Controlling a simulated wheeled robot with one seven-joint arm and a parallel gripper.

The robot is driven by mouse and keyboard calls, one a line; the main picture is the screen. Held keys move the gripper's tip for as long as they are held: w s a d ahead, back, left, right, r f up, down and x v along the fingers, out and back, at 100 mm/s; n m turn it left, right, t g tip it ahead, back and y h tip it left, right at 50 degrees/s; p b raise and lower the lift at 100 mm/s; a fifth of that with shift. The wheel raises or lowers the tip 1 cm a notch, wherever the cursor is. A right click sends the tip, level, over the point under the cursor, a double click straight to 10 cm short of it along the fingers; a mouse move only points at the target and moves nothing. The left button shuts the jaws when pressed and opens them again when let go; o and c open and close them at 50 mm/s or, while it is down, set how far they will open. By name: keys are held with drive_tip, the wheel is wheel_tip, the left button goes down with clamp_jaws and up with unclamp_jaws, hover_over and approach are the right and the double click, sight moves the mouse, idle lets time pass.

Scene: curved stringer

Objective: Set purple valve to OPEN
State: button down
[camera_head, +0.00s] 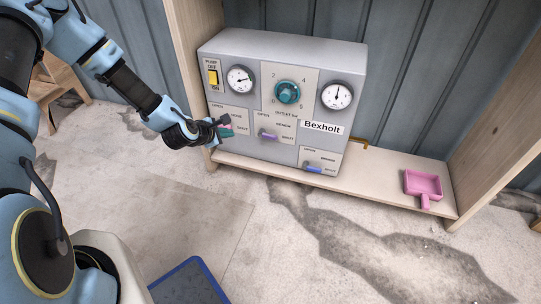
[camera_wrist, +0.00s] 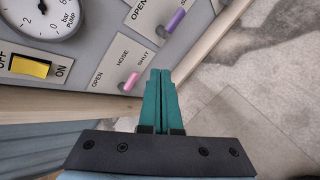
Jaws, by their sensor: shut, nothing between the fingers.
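The purple valve (camera_head: 267,134) is a lever on the lower middle of the grey panel box. In the head view its handle lies nearly level, pointing right, toward the SHUT side of its plate; OPEN is printed at the plate's upper left. It also shows in the wrist view (camera_wrist: 175,20), at the top edge. My gripper (camera_head: 226,130) is at the panel's lower left, left of the purple valve and apart from it. In the wrist view its teal fingers (camera_wrist: 160,75) are together and empty, just right of a pink valve lever (camera_wrist: 132,81).
A blue valve lever (camera_head: 313,169) sits lower right on the panel (camera_head: 350,60). A teal knob (camera_head: 287,92), two gauges and a yellow switch (camera_head: 213,77) are above. A pink scoop (camera_head: 423,186) lies on the shelf at right. Wooden posts flank the shelf.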

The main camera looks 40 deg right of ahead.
sight(268, 135)
drive_tip(key=s+d+f+n+t+h+b, duration=0.1)
drive_tip(key=s+d+f+n+t+b, duration=0.1)
drive_tip(key=f+n, duration=0.4)
drive_tip(key=s+d+f+n+t+h+b, duration=0.1)
drive_tip(key=s+d+f+n+b, duration=0.3)
drive_tip(key=f, duration=0.6)
drive_tip(key=d+n+b, duration=0.2)
drive_tip(key=d, duration=0.1)
drive_tip(key=shift+t+h+b, duration=0.3)
drive_tip(key=shift+t+b, duration=0.1)
drive_tip(key=shift+d, duration=0.1)
drive_tip(key=b+x, duration=0.3)
drive_tip(key=x, duration=0.7)
drive_tip(key=shift+s+f, duration=0.1)
drive_tip(key=shift+r, duration=2.1)
drive_tip(key=shift+n+b, duration=0.3)
drive_tip(key=shift+b, duration=0.15)
